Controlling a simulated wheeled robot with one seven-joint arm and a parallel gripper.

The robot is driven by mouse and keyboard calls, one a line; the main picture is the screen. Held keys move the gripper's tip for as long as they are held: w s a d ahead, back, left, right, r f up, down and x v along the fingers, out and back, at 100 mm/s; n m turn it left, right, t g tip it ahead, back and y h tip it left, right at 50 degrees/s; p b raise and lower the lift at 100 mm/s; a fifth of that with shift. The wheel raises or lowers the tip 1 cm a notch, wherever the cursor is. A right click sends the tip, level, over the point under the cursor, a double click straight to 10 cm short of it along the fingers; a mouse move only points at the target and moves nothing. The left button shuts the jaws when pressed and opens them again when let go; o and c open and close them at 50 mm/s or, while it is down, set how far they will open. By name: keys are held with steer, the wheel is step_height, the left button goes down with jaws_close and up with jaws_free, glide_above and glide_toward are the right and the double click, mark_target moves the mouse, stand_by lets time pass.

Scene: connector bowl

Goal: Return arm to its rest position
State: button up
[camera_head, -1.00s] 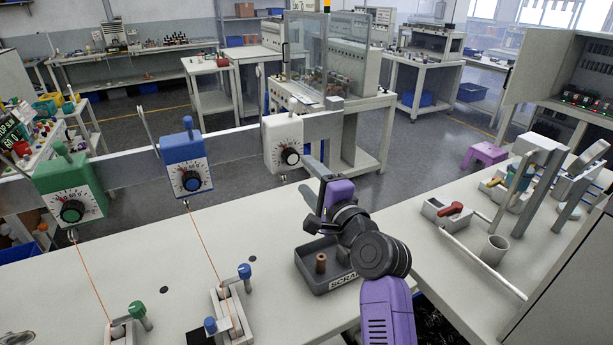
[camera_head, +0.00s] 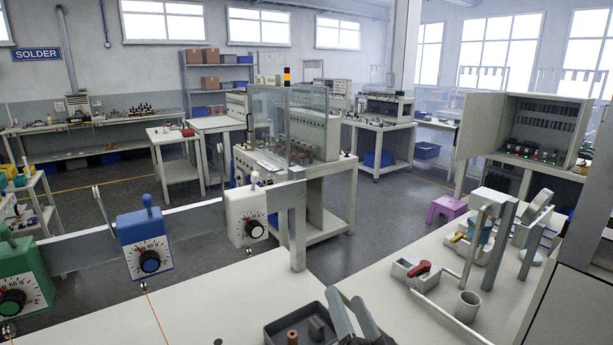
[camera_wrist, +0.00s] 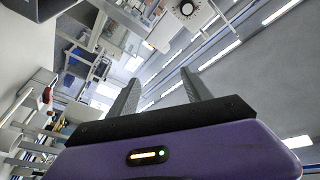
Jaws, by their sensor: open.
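My gripper (camera_head: 352,318) shows at the bottom edge of the head view, with its two grey fingers pointing up. The rest of my arm is out of that view. In the wrist view, the two fingers of my gripper (camera_wrist: 160,88) stand apart with nothing between them. The fingers overlap the right side of the dark scrap tray (camera_head: 272,335) in the head view; I cannot tell the gap between them. A brown spool-like piece (camera_head: 292,337) and a dark grey block (camera_head: 317,328) are in the tray.
Green (camera_head: 22,280), blue (camera_head: 146,243) and white (camera_head: 245,215) dial units hang along a rail at left. An open cabinet (camera_head: 540,130) stands behind.

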steer(key=s+d+f+n+g+h, duration=0.1)
steer(key=s+d+f, duration=0.2)
steer(key=s, duration=1.1)
steer(key=s+d+f+n+g+h, duration=0.2)
steer(key=s+d+f, duration=0.2)
steer(key=s, duration=1.1)
steer(key=s+d+f+n+g+h, duration=0.1)
steer(key=s+d+f, duration=0.3)
steer(key=s, duration=1)
steer(key=shift+s+d+f+n+g+h+b, duration=0.2)
steer(key=shift+d+n+g+h+b, duration=0.25)
steer(key=shift+d+n+h, duration=0.25)
